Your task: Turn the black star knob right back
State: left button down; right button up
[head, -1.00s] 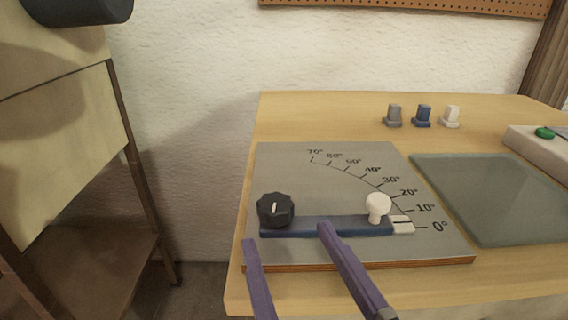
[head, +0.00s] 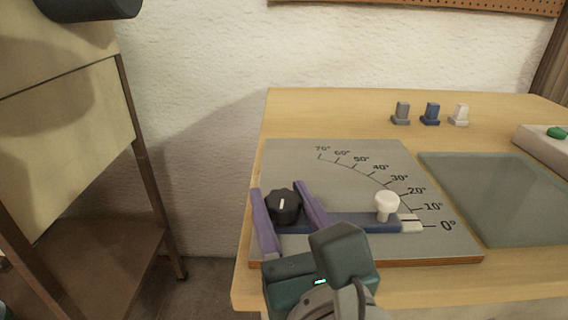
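The black star knob (head: 284,207) stands at the left end of a dark blue lath (head: 340,223) on a grey plate with an angle scale (head: 290,160). Its white mark points roughly away from me. My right gripper (head: 279,188) has its two purple fingers on either side of the knob, close against it, and looks shut on it. A white knob (head: 387,205) stands near the lath's right end. The lath's white tip (head: 411,223) lies near the 0° mark. The gripper's body hides part of the plate's front edge. My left gripper is not in view.
A dark glassy mat (head: 500,200) lies right of the plate. Grey (head: 401,113), blue (head: 431,114) and white (head: 460,115) small blocks stand behind. A box with a green button (head: 557,133) is at the right edge. A brown-framed cabinet (head: 130,150) stands at left.

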grip_shut()
jog(key=n+g+y+b, duration=0.1)
jog(key=y+b, duration=0.1)
jog(key=n+g+y+b, duration=0.1)
jog(key=n+y+b, duration=0.1)
jog(key=shift+d+f+n+y, duration=0.1)
jog(key=shift+f+n+y, duration=0.2)
jog(key=shift+f+y, duration=0.1)
jog(key=shift+r+n+g+y+b, duration=0.3)
jog(key=shift+n+g+y+b, duration=0.25)
jog(key=shift+g+y, duration=0.2)
jog(key=shift+r, duration=0.1)
jog(key=o, duration=0.5)
grip_release()
